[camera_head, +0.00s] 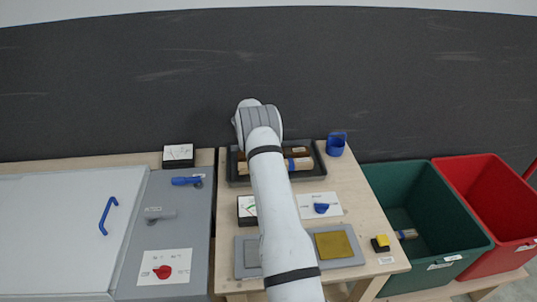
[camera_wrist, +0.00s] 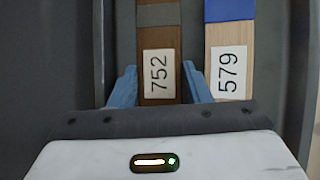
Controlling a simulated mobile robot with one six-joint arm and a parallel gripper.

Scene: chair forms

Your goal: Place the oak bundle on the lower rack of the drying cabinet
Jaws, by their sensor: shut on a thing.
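In the wrist view my gripper (camera_wrist: 159,82) has its blue fingers on either side of a dark brown bundle (camera_wrist: 160,40) with a grey band and the label 752, and is shut on it. A paler wood bundle (camera_wrist: 229,45) with a blue band and the label 579 lies right beside it. Both are in the dark tray (camera_head: 318,160) at the back of the table, where the pale bundle (camera_head: 302,164) shows partly behind my arm. The gripper is hidden in the head view. No label names oak. A white lid or door with a blue handle (camera_head: 108,215), perhaps the drying cabinet, is at left, closed; no rack shows.
A grey panel (camera_head: 180,225) with a blue lever (camera_head: 186,181), a grey lever (camera_head: 158,213) and a red knob (camera_head: 162,271) is left of the table. A blue cup (camera_head: 336,145) stands by the tray. Green (camera_head: 450,235) and red (camera_head: 500,200) bins are at right.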

